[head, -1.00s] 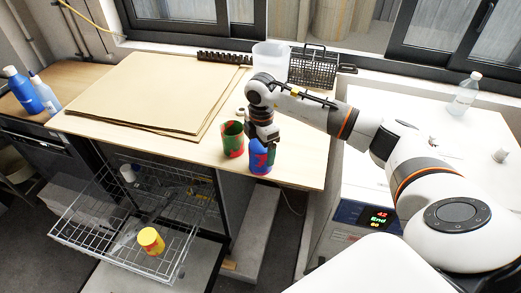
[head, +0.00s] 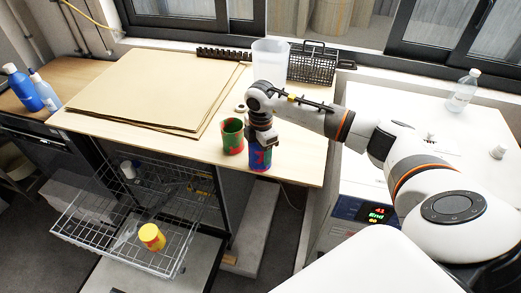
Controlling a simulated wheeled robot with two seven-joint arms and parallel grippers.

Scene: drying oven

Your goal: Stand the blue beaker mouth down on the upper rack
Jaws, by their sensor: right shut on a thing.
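The blue beaker (head: 260,158), with red marks, stands near the front edge of the wooden table. My right gripper (head: 262,143) is above it, pointing down and shut on its upper part. The fingers hide the beaker's top, so I cannot tell which way its mouth faces. A pulled-out wire rack (head: 88,238) is at the lower left, in front of the open oven. My left gripper is not in view.
A green and red beaker (head: 232,137) stands just left of the blue one. A yellow beaker (head: 152,237) is on the wire rack. Cardboard sheets (head: 150,95) cover the table's left part. A white machine (head: 400,135) stands at right.

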